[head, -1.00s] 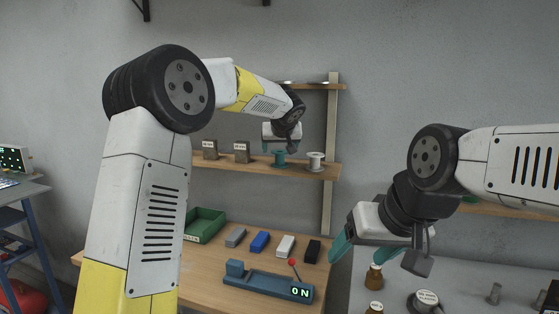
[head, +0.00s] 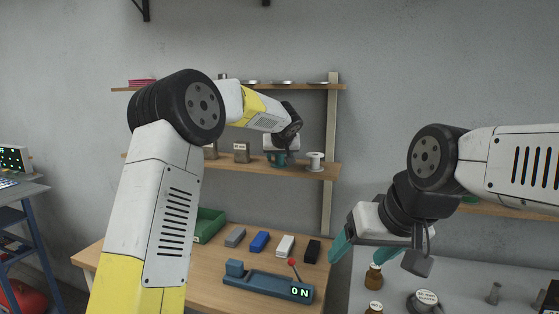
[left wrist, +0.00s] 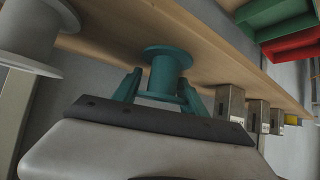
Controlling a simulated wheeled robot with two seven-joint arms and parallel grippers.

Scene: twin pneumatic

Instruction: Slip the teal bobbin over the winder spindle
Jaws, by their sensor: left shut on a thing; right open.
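In the head view the gripper (head: 277,157) hides most of the bobbin. My right gripper (head: 364,252) is open and empty, over the right-hand bench. A blue device (head: 265,284) with a red-knobbed lever and an "ON" sign sits on the wooden table; I cannot make out a winder spindle for certain.
A white bobbin (head: 315,161) stands right of the teal one on the shelf; it shows large in the left wrist view (left wrist: 38,32). Small labelled blocks (head: 241,152) stand to the left. A green bin (head: 208,225) and several coloured blocks (head: 259,241) are on the table.

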